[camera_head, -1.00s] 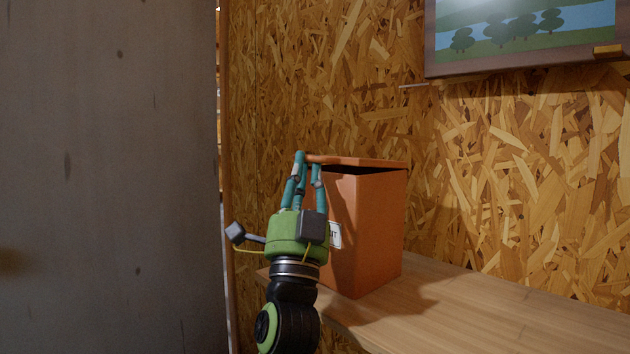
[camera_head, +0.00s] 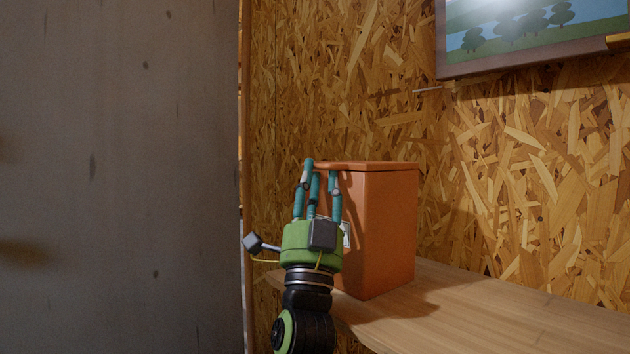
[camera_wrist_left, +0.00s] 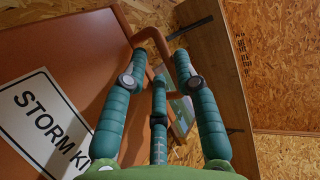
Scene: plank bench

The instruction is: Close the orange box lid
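The orange box (camera_head: 388,235) stands upright on the plank bench, with a white label partly hidden by my fingers. My left gripper (camera_head: 321,170) is upright at the box's left front edge, fingertips at lid height. In the left wrist view its fingers (camera_wrist_left: 160,55) are spread apart, and a curved orange bar (camera_wrist_left: 150,38) passes between the tips; I cannot tell whether they touch it. The label (camera_wrist_left: 45,120) reads "STORM KI". My right gripper is not in view.
The wooden bench top (camera_head: 480,310) is clear to the right of the box. A chipboard wall (camera_head: 480,190) stands behind, with a framed picture (camera_head: 530,35) at upper right. A large grey panel (camera_head: 120,180) fills the left side.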

